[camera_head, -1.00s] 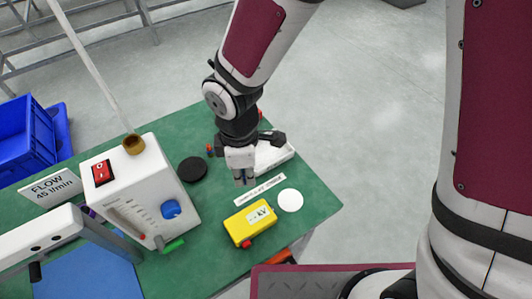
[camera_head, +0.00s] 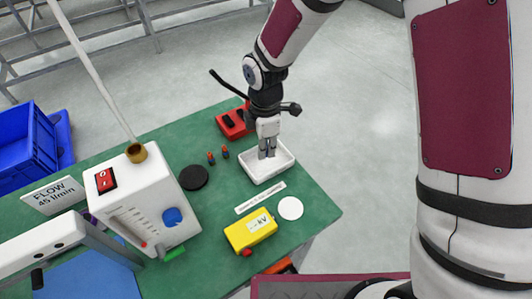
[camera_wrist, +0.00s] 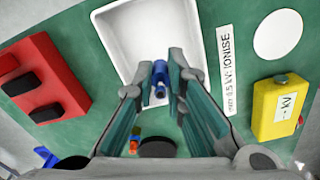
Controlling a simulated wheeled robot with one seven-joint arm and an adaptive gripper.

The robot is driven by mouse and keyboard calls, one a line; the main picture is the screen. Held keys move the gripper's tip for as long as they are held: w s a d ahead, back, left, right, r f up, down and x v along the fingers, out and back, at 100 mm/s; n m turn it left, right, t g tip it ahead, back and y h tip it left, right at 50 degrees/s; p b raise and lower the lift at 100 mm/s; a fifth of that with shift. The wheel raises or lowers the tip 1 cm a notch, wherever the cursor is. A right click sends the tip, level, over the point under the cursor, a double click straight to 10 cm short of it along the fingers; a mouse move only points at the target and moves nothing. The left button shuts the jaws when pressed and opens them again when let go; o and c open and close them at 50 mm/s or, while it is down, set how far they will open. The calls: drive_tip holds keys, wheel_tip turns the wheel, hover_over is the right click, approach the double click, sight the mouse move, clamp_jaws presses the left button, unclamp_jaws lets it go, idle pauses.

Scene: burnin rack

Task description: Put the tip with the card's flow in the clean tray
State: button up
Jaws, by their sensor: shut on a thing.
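My gripper (camera_head: 267,154) is above the white tray (camera_head: 281,171), fingers pointing down. In the wrist view its fingertips (camera_wrist: 160,84) are shut on a small blue tip (camera_wrist: 160,77), seen against the tray (camera_wrist: 128,38). I cannot tell whether the tip touches the tray floor. The tray shows nothing else inside. The flow card (camera_head: 53,195) reads "FLOW 45 l/min" and stands at the left, beside the white flow unit (camera_head: 145,205). Two small tips with orange and blue parts (camera_head: 211,158) (camera_head: 225,153) stand on the green bench left of the tray.
A red block with black pads (camera_head: 230,131) lies behind the tray. A yellow kV meter (camera_head: 250,231), a white disc (camera_head: 290,208) and a label strip (camera_head: 260,198) are in front. A black disc (camera_head: 193,178) lies left. A blue crate (camera_head: 28,138) is at far left.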

drive_tip(key=shift+w+d, duration=0.1)
drive_tip(key=shift+w, duration=0.1)
drive_tip(key=shift+f, duration=1.75)
drive_tip(key=shift+f, duration=0.15)
drive_tip(key=o, duration=0.7)
drive_tip(key=shift+o, duration=0.2)
